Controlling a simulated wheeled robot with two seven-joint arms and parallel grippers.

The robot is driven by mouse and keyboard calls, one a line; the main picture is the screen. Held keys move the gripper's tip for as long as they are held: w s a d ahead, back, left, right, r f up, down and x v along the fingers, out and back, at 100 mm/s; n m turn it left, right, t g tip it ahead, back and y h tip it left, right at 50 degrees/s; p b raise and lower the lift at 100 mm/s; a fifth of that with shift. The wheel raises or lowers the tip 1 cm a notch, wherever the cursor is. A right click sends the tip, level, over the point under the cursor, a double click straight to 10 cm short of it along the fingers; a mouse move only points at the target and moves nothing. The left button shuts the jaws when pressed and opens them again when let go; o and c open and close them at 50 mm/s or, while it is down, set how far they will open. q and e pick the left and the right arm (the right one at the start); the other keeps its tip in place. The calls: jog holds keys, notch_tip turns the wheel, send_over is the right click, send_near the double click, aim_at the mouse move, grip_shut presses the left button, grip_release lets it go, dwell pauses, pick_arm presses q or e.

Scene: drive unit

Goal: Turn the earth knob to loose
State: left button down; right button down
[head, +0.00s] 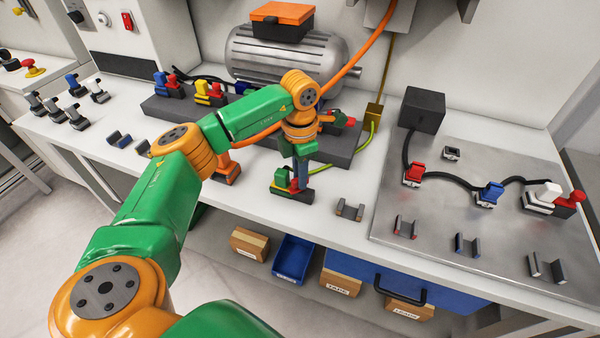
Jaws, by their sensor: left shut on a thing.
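The earth knob (281,177) appears to be the green piece on a small dark base (292,196) near the bench's front edge, with a yellow-green cable (365,143) running towards it from behind. My left gripper (299,181) points down at this piece and is shut on it. The fingers and a red part beside them cover much of it, so I cannot tell the knob's turn position or exactly how the fingers sit on it. My right gripper is not in view.
A grey motor (285,55) on a dark plinth (345,150) stands behind my left arm. An orange cable (372,48) passes beside that arm. A metal plate (440,225) with red, blue and white connectors lies right. An empty dark holder (349,210) is nearby. Bins (293,258) sit below.

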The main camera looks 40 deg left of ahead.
pick_arm(q)
jog(key=n, duration=0.4)
jog(key=shift+r+n, duration=0.1)
jog(key=shift+n, duration=0.2)
jog(key=shift+n+p, duration=0.5)
jog(key=shift+n, duration=1.5)
jog(key=c, duration=0.8)
grip_release()
